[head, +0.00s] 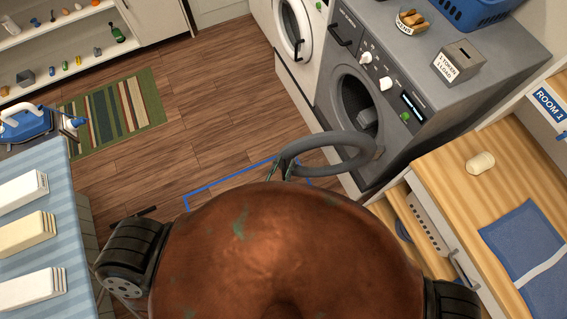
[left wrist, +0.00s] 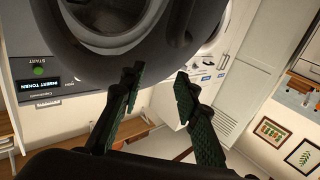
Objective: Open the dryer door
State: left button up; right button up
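The grey dryer (head: 352,58) stands at the upper right in the head view. Its round grey door (head: 322,141) is swung out from the front, with its hinge side at the right, and the dark drum opening (head: 352,92) shows behind it. My left gripper (head: 287,172) is at the door's free edge, partly hidden by my body. In the left wrist view my left gripper (left wrist: 158,84) has its two green-black fingers spread, with nothing held between them. The dark door rim (left wrist: 75,55) is just beyond the fingertips; I cannot tell whether they touch it. My right gripper is not in view.
A white washer (head: 290,35) stands left of the dryer. A token box (head: 459,62), token dish (head: 411,21) and blue basket (head: 470,10) sit on top. A wooden counter (head: 450,165) is at the right, an ironing board (head: 62,215) at the left.

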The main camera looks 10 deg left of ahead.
pick_arm(q)
jog(key=shift+r, duration=0.45)
jog(key=shift+c, duration=0.3)
